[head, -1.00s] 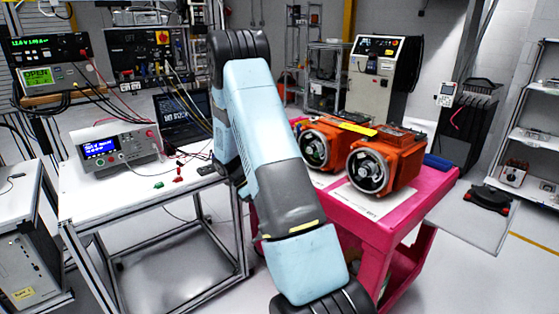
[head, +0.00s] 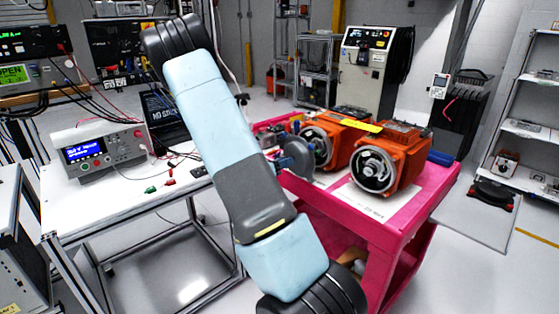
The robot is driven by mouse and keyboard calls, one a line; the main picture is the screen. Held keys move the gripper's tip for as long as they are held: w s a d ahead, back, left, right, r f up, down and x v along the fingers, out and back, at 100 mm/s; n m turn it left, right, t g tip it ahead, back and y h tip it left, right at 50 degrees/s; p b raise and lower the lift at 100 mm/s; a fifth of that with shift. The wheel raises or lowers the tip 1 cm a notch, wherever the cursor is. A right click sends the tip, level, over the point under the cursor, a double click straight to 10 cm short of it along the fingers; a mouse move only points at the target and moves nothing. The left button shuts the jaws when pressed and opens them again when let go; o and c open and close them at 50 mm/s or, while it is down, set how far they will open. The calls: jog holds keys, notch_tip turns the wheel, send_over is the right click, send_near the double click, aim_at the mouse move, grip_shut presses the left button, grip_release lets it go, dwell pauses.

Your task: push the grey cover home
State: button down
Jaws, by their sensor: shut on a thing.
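The grey cover (head: 296,157) is a round disc, tilted on edge, in front of and left of the left orange servo motor (head: 345,133). My gripper (head: 280,152) shows only in part behind my blue arm; it is shut on the cover. The left motor's round open end (head: 319,146) faces the cover, and the cover overlaps its left edge in the picture. I cannot tell whether they touch. The right orange motor (head: 401,152) has its own round end (head: 374,170) in plain view.
Both motors stand on a pink cart (head: 414,207) with white sheets (head: 372,203) under them. A yellow strip (head: 361,127) lies across the left motor's top. A white bench (head: 120,190) with a power supply (head: 98,148) stands at left. My arm crosses the middle.

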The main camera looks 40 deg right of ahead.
aim_at(296, 154)
jog(key=shift+w+d+r, duration=0.1)
jog(key=shift+w+d, duration=0.05)
jog(key=shift+d, duration=1)
jog(key=shift+w+d, duration=0.15)
jog(key=shift+d, duration=1.05)
jog(key=shift+w+d+r, duration=0.1)
jog(key=shift+w+d, duration=0.05)
jog(key=shift+d, duration=1)
jog(key=shift+r, duration=0.2)
jog(key=shift+w+d, duration=0.1)
jog(key=shift+d, duration=0.4)
jog(key=c, duration=0.7)
grip_release()
jog(key=shift+c, duration=0.2)
jog(key=shift+c, duration=0.3)
jog(key=shift+a, duration=0.1)
